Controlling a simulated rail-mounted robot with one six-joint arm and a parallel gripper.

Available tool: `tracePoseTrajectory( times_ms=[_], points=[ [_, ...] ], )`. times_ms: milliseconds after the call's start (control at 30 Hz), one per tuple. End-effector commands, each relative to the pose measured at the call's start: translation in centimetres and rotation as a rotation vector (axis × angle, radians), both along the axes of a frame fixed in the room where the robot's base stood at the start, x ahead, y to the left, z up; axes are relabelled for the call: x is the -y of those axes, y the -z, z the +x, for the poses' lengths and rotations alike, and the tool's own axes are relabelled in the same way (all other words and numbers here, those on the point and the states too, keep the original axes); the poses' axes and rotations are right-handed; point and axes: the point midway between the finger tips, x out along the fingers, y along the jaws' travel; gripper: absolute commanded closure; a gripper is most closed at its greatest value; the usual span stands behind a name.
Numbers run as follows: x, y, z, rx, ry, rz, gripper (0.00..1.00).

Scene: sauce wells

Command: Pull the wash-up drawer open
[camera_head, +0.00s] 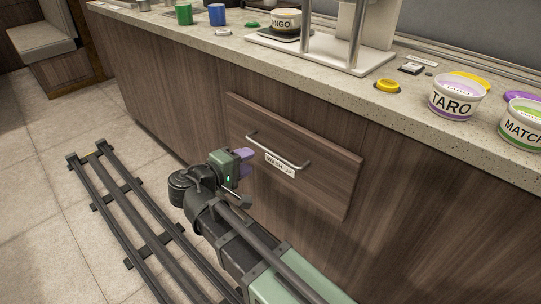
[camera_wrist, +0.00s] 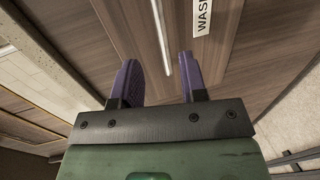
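The wash-up drawer (camera_head: 325,181) is a brown wood-grain front set in the counter's side; it looks closed. A metal bar handle (camera_head: 278,152) runs across it, with a white label (camera_head: 280,164) just below. My gripper (camera_head: 246,162) has purple fingers and is in front of the drawer, close to the left end of the handle. In the wrist view the fingers (camera_wrist: 160,80) are spread apart, with the handle (camera_wrist: 162,38) showing between and beyond them. I cannot tell whether the handle lies between the fingertips in depth. Nothing is held.
The speckled countertop (camera_head: 330,85) above bears a TARO tub (camera_head: 452,106), a MATCHA tub (camera_head: 522,132), a MANGO tub (camera_head: 286,22), a yellow lid (camera_head: 387,86), a green cup (camera_head: 184,14), a blue cup (camera_head: 217,14) and a metal-post stand (camera_head: 345,62). Floor rails (camera_head: 150,238) run alongside the counter.

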Motion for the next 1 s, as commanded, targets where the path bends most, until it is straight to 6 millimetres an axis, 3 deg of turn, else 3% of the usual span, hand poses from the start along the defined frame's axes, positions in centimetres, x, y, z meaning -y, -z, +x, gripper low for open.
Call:
tracePoseTrajectory(
  times_ms=[200,400,700,1000],
  points=[
    [3.5,1.4,3.7,0.0,0.005,0.001,0.61],
    [5.8,2.0,6.2,-0.002,0.002,0.001,0.61],
    [6.4,2.0,6.7,-0.002,0.001,0.001,0.61],
    [6.3,2.0,6.6,-0.002,0.001,0.001,1.0]
  ],
)
